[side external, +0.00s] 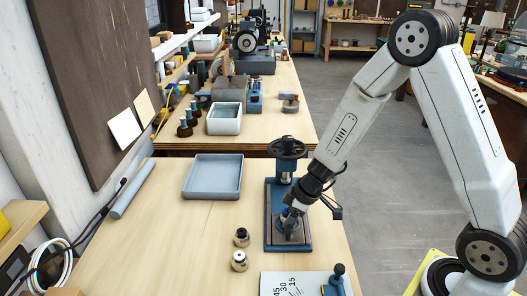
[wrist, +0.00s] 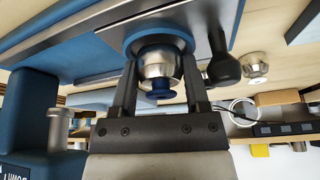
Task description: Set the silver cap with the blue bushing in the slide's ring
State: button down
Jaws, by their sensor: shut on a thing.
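The silver cap (wrist: 160,68) with the blue bushing (wrist: 158,86) is between the fingers of my gripper (wrist: 157,76) in the wrist view. My gripper is shut on the cap. The slide's blue ring (wrist: 135,42) is right behind the cap, and the cap's far end overlaps it in line. I cannot tell how deep the cap is in the ring. In the side view my gripper (side external: 291,222) points down over the base of the blue press (side external: 269,222), and it hides the ring and the cap there.
Two other silver caps, one with a dark top (side external: 241,237) and one with a pale top (side external: 239,260), stand left of the press. A marked angle plate (side external: 290,284) with a dark-knobbed handle (side external: 337,272) lies in front. A grey-blue tray (side external: 213,177) is behind left.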

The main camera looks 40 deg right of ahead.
jog(key=shift+f, duration=0.1)
dwell(0.3)
grip_release()
jog(key=shift+r, duration=0.2)
jog(key=shift+v, duration=3.75)
jog(key=shift+d, duration=0.1)
jog(key=shift+r, duration=0.1)
jog(key=v, duration=0.8)
jog(key=shift+w+a+r, duration=0.25)
jog(key=shift+w+r, duration=0.05)
jog(key=shift+r, duration=0.15)
